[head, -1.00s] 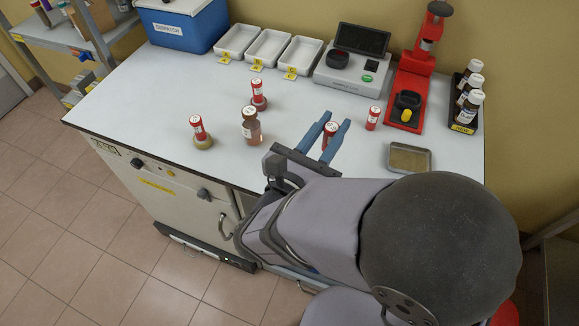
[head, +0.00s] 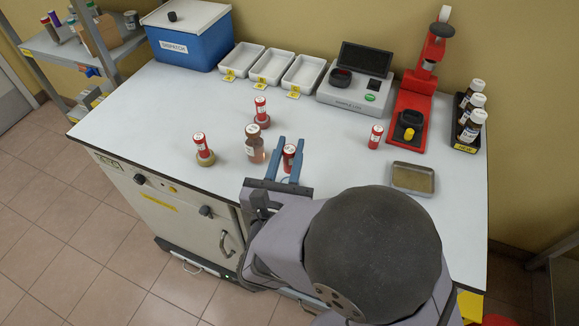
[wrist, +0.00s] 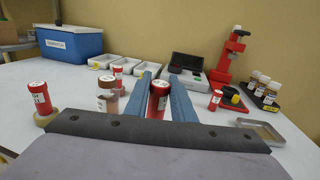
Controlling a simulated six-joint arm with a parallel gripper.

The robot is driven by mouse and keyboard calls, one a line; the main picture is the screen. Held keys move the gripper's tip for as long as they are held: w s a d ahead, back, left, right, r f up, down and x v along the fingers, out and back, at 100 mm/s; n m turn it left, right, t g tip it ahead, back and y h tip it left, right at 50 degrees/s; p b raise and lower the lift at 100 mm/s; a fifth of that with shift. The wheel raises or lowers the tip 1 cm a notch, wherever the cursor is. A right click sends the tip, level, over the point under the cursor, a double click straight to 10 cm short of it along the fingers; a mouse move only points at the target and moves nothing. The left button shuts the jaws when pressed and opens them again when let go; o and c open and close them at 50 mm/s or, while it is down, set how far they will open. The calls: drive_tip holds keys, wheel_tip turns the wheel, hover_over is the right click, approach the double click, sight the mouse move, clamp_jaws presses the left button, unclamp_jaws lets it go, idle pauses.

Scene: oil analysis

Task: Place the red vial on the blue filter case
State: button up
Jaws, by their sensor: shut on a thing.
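The wrist view also shows this vial (wrist: 158,98) between the fingers. It is just right of an amber bottle (head: 255,147); whether its base touches the bench cannot be told. I cannot make out a blue filter case in either view.
A blue dispatch box (head: 186,45) and white trays (head: 272,68) line the back. A grey instrument (head: 352,98), a red press (head: 413,105), a bottle rack (head: 467,135) and a shallow metal tray (head: 413,178) are at right. The bench's left part is clear.

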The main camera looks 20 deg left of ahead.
sight(288, 171)
drive_tip(key=shift+f, duration=2.75)
drive_tip(key=shift+f, duration=0.2)
drive_tip(key=o, duration=1)
drive_tip(key=shift+r, duration=0.1)
drive_tip(key=shift+r, duration=0.15)
drive_tip(key=s, duration=0.4)
drive_tip(key=s+d+b, duration=0.1)
drive_tip(key=s, duration=0.3)
drive_tip(key=s+d+b, duration=0.1)
drive_tip(key=s, duration=0.3)
drive_tip(key=shift+d, duration=0.15)
drive_tip(key=shift+w, duration=0.1)
